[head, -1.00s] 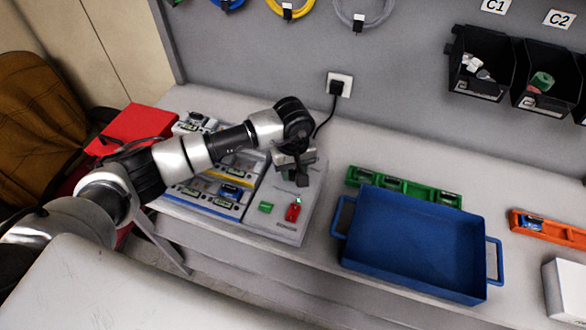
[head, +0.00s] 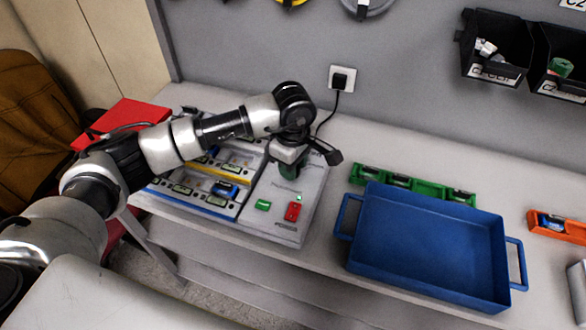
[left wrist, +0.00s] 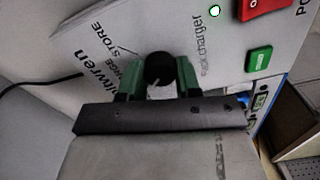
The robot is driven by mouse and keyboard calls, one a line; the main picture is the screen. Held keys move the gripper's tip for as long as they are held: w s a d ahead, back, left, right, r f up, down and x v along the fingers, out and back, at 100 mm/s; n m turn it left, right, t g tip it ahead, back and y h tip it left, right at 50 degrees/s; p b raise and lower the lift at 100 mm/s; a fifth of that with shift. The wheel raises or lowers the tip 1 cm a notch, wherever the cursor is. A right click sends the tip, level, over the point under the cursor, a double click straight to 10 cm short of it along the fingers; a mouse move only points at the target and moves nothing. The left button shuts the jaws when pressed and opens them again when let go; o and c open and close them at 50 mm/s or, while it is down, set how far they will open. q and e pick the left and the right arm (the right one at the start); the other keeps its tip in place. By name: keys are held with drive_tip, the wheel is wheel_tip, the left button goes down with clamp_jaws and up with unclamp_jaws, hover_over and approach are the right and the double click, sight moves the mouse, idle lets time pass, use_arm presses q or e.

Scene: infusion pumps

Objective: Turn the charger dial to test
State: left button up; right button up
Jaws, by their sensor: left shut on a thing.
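The charger (head: 275,222) is a pale sloped box on the bench, with a green button (head: 263,205) and a red switch (head: 293,211). Its round black dial (left wrist: 160,69) shows in the left wrist view, beside the printed word STORE and a partly covered word that looks like CHARGE. My left gripper (left wrist: 158,75) has its green fingers on either side of the dial and is shut on it. In the head view the left gripper (head: 289,172) points down at the charger panel and hides the dial. The dial's setting is unclear. My right gripper is not in view.
Battery bays (head: 212,187) with a blue battery (head: 225,188) lie left of the dial panel. A blue tray (head: 425,245) stands to the right, with a green rack (head: 400,181) behind it and an orange rack (head: 556,224) farther right. A cable runs to the wall socket (head: 342,78).

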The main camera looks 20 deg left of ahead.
use_arm(q)
drive_tip(key=shift+n, duration=0.5)
drive_tip(key=o, duration=0.9)
drive_tip(key=shift+r, duration=0.1)
wheel_tip(320, 180, up, 11)
drive_tip(key=b, duration=0.2)
drive_tip(key=shift+b, duration=0.35)
drive_tip(key=shift+f, duration=0.25)
